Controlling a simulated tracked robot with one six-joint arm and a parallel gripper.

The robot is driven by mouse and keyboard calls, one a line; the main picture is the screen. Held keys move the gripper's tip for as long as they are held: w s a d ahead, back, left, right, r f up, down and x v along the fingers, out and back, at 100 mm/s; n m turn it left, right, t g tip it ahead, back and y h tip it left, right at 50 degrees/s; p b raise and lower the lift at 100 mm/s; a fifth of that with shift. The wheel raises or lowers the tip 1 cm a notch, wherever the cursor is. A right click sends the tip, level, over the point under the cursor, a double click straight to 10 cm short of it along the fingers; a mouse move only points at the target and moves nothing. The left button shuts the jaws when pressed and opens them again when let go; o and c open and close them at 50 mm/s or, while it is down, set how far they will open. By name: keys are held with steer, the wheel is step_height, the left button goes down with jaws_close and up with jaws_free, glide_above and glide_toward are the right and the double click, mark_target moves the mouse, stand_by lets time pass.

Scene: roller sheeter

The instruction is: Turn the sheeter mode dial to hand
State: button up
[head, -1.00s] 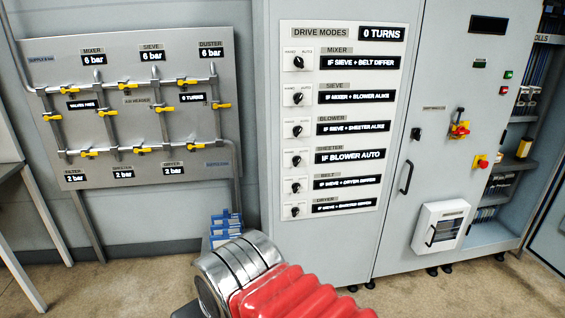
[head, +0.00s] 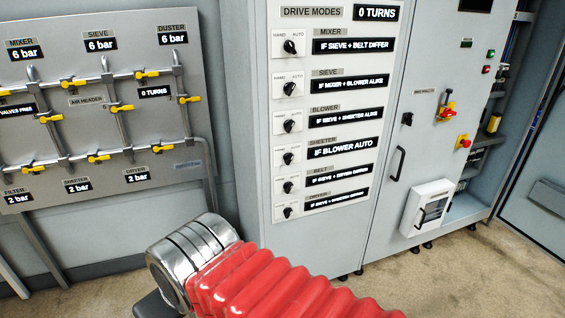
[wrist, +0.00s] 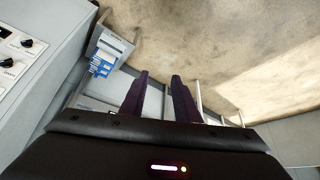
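The sheeter mode dial (head: 288,158) is a small black knob on a white plate, fourth from the top on the drive modes panel (head: 330,215). HAND is marked at the left of the dials and AUTO at the right. The dial's pointer is too small to read surely. Its sign (head: 343,148) reads "IF BLOWER AUTO". In the wrist view my gripper (wrist: 160,76) has two dark fingers apart with nothing between them. It points toward the floor side, and nothing touches the dial.
Other dials stand close above and below, such as the blower dial (head: 289,125) and belt dial (head: 287,187). An air valve panel (head: 190,60) with yellow handles is at the left. A cabinet handle (head: 398,163) and red switch (head: 463,141) are at the right. Floor is clear at the lower right.

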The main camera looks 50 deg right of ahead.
steer(key=shift+w, duration=0.1)
stand_by(0.3)
steer(key=w+d+m+t+h, duration=0.25)
steer(key=w+d, duration=0.65)
steer(key=d, duration=0.5)
steer(key=w+d+m+t+h, duration=0.2)
steer(key=w+d+m+h, duration=0.15)
steer(key=w+d, duration=0.8)
steer(key=s+d+f+m+t+h, duration=0.1)
steer(key=s+d+f+m, duration=0.1)
steer(key=d, duration=0.7)
steer(key=s+d+f+m+t+h, duration=0.1)
steer(key=s+d+m+t, duration=0.1)
steer(key=d, duration=0.7)
steer(key=s+d+f+m+t+h, duration=0.1)
steer(key=s+d+f+m+t, duration=0.1)
steer(key=s+d+f, duration=0.2)
steer(key=s+d, duration=0.3)
steer(key=d, duration=0.2)
steer(key=shift+f, duration=0.1)
